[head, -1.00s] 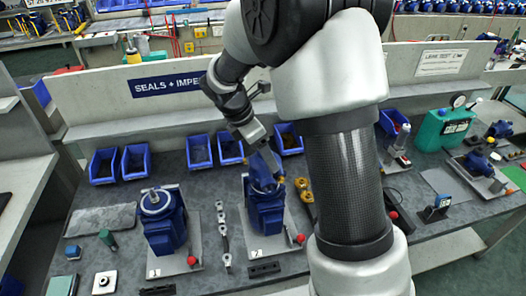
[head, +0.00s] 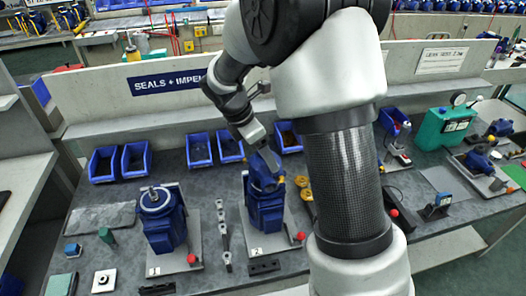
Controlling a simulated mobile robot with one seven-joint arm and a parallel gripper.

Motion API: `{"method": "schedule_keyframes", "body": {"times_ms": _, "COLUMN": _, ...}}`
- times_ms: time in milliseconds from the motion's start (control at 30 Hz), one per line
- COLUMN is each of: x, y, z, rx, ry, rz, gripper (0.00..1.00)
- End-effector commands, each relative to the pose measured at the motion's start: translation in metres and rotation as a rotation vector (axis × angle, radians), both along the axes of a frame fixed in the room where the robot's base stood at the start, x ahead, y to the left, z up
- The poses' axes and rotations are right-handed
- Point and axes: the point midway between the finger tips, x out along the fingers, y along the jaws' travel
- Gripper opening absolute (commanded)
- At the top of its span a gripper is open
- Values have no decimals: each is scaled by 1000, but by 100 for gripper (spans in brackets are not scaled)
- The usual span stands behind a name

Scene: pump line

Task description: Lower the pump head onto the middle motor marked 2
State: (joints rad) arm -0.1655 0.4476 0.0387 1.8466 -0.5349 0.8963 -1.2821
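The blue pump head (head: 262,181) is at the top of the middle motor (head: 266,215), a blue unit on a grey plate marked 2. My gripper (head: 271,165) comes down from the upper left, its fingers at the pump head's upper side. It appears shut on the pump head; the far finger is hidden. The pump head covers the motor's top, and I cannot tell whether it is seated or slightly above. The left motor (head: 163,225), marked 1, stands upright with its round flange and shaft bare. My arm hides the area right of the middle motor.
Blue bins (head: 199,149) line the back of the bench, below a low wall. A red knob (head: 300,236) sits beside the middle motor. Small metal parts (head: 224,232) lie between the two motors. Brass parts (head: 305,190) lie close to the right.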

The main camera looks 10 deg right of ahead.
Motion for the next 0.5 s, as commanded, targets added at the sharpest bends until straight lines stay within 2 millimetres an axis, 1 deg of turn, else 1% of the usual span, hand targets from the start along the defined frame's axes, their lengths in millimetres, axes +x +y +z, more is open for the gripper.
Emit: {"method": "schedule_keyframes", "body": {"times_ms": 500, "x": 0, "y": 1, "z": -12, "rx": 2, "ry": 1, "rz": 3, "gripper": 43}}
